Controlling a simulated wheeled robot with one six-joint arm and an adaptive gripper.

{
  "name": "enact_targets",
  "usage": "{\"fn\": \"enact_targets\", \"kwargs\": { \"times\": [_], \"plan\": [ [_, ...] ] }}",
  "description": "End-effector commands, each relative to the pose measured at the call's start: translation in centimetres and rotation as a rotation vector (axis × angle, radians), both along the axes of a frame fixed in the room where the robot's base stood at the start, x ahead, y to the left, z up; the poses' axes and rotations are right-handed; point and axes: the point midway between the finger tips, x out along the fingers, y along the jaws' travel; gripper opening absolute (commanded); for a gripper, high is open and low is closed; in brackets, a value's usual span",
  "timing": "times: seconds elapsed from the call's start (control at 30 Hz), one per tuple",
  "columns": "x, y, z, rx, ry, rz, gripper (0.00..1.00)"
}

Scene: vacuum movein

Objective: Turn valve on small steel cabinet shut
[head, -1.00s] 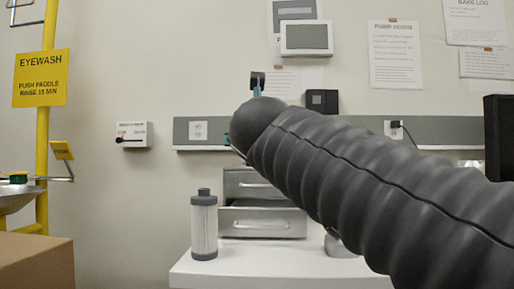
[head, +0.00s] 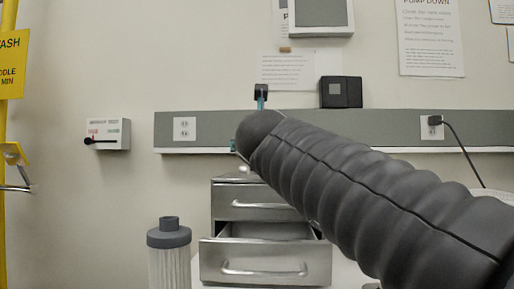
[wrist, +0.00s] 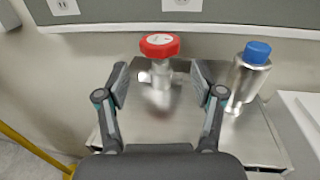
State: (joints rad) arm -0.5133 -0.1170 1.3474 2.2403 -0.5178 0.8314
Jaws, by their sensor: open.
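The valve has a red round handwheel (wrist: 160,45) on a metal stem and stands on top of the small steel cabinet (wrist: 160,125) in the wrist view. The cabinet (head: 262,202) also shows in the head view, with its lower drawer pulled partly out. My arm hides the valve there. My gripper (wrist: 160,78) is open and empty. Its two fingers lie left and right of the valve stem in the wrist view, with the handwheel just beyond the fingertips. I see no contact. In the head view only a bit of the gripper shows past my arm.
A steel bottle with a blue cap (wrist: 249,77) stands on the cabinet top, right of the valve. A grey rail with outlets (head: 210,128) runs along the wall behind. A clear-sided canister (head: 169,250) stands left of the cabinet. A lever box (head: 108,133) hangs on the wall.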

Motion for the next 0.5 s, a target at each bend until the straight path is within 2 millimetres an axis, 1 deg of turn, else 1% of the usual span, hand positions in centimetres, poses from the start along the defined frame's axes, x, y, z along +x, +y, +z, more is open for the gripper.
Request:
{"fn": "enact_targets", "kwargs": {
  "times": [0.03,0.3,0.5],
  "plan": [
    [1.2,0.1,0.0,0.000,0.003,-0.003,0.68],
    [6.1,0.8,0.0,0.000,0.002,0.000,0.68],
    [8.8,1.1,0.0,0.000,0.001,0.000,0.68]
  ]
}}
